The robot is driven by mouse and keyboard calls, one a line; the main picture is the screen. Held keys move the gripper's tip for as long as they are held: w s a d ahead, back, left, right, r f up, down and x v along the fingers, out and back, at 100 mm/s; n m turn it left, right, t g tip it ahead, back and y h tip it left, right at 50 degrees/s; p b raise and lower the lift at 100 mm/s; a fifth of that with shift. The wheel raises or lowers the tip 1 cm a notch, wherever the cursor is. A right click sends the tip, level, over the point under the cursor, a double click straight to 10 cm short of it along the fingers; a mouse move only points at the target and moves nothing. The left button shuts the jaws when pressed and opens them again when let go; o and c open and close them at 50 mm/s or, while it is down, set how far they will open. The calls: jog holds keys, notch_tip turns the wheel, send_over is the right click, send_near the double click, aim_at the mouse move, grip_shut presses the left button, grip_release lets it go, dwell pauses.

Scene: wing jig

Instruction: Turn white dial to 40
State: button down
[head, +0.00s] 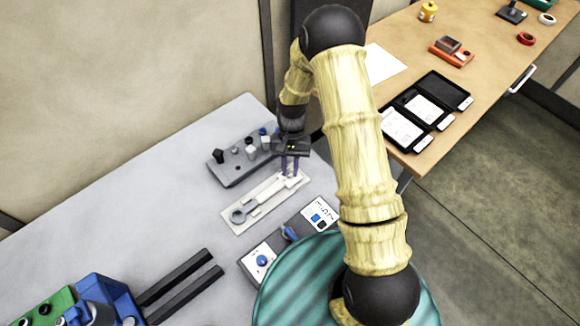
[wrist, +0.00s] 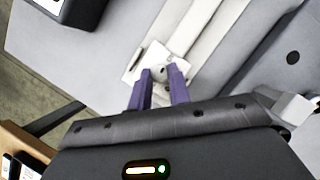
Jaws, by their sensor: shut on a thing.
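A grey wrench-like tool (head: 262,200) with a ring at its lower left end lies on a pale tray (head: 236,228) on the grey table. My gripper (head: 290,172) points down at the tool's upper right end. In the wrist view, its two purple fingers (wrist: 161,88) are close together around a small white piece (wrist: 158,76) at that end, which looks like the white dial. The fingers hide most of it. I cannot read any number or mark on it.
A grey box with several knobs (head: 232,178) stands just behind the tray. A panel with a blue knob (head: 262,260) and labels is in front. Blue and green equipment (head: 110,295) is at lower left. A wooden table (head: 430,155) with open black cases is at right.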

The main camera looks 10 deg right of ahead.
dwell(0.3)
jog(key=c, duration=1.3)
grip_release()
jog(key=shift+w+r, duration=0.2)
jog(key=shift+r, duration=0.15)
jog(key=b+v, duration=0.3)
jog(key=v, duration=1.3)
jog(key=shift+r, duration=0.4)
jog(key=shift+s, duration=0.1)
jog(key=shift+s, duration=0.1)
